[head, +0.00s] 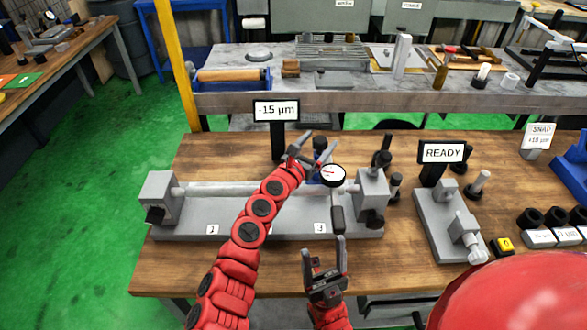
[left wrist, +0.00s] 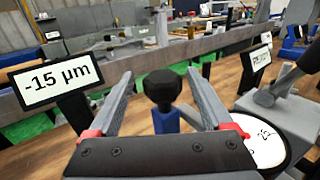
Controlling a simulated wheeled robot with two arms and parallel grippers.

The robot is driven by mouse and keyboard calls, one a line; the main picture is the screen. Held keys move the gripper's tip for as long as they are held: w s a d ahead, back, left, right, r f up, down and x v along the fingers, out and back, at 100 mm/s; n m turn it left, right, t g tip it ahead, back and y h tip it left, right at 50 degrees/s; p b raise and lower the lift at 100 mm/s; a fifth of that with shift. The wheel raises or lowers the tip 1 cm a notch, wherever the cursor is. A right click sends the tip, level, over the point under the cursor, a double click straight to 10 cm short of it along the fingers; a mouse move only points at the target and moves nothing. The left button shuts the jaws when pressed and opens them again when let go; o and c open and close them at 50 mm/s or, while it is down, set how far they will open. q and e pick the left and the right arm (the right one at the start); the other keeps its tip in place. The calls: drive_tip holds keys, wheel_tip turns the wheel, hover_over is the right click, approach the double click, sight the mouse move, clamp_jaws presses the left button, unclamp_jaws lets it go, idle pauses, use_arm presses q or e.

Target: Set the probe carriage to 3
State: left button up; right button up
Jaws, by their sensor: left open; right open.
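The probe carriage shows as a blue block (head: 316,178) with a black knob (head: 320,143) and a round white dial gauge (head: 332,175). It is on the grey bench fixture (head: 270,222), behind the "3" label (head: 320,228); a "1" label (head: 213,230) is further left. My left gripper (head: 314,146) is open at the knob. In the left wrist view the knob (left wrist: 162,86) stands between the two spread fingers, with gaps on both sides; its depth relative to the fingertips is unclear. My right gripper (head: 323,250) is open and empty in front of the fixture, near the "3" label.
A display (head: 276,111) reading -15 µm stands behind the fixture. A grey stand (head: 445,225) with a READY sign (head: 442,152) is to the right. Black-topped pieces (head: 555,217) and a yellow button (head: 504,246) lie further right. The wooden tabletop (head: 180,272) is clear at front left.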

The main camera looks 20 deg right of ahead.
use_arm(q)
drive_tip(key=p+v, duration=0.5)
drive_tip(key=v, duration=0.8)
drive_tip(key=shift+s, duration=0.25)
drive_tip(key=shift+a, duration=0.1)
